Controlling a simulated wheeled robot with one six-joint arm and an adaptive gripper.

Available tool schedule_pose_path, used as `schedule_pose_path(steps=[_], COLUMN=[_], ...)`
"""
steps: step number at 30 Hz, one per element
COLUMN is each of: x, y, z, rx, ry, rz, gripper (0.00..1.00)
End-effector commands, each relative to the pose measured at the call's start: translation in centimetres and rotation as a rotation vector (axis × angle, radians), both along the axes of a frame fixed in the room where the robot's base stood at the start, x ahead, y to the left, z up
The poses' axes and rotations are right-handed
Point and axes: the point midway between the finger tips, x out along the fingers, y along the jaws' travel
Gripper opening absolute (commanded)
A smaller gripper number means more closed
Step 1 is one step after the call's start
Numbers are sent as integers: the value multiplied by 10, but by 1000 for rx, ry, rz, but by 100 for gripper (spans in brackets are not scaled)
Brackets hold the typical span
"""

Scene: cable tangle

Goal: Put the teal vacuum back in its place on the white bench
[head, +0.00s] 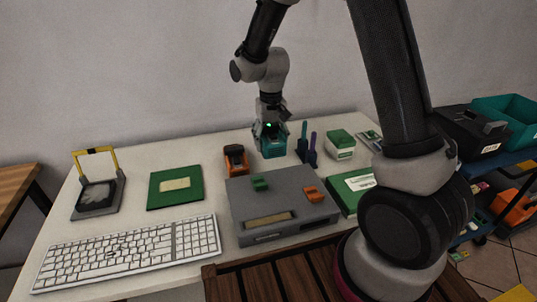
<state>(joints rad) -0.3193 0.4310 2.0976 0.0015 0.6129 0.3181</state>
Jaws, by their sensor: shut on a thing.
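The teal vacuum (272,149) is at the back middle of the white bench (130,218), behind the grey case. My gripper (270,131) comes down from above and is shut on its top. The fingers hide the upper part of the vacuum. Its lower part shows at bench level, but I cannot tell whether it touches the bench top.
Close by stand an orange and black tool (236,158), dark upright tools (307,150) and a green and white box (341,145). In front are the grey case (275,210) and a white keyboard (130,255). A cart with bins (505,120) stands at right.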

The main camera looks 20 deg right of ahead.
Motion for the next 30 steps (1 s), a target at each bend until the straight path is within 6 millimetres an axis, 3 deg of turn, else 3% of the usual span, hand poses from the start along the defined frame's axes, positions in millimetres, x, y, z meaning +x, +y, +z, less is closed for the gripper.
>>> schedule_pose_path(steps=[13,24,25,28,30], x=[0,1,0,0,0], y=[0,0,0,0,0], z=[-56,-63,-64,-63,-63], rx=[-1,0,0,0,0], ry=[2,-2,-1,-1,-2], rz=[0,0,0,0,0], gripper=[43,43,64,82,84])
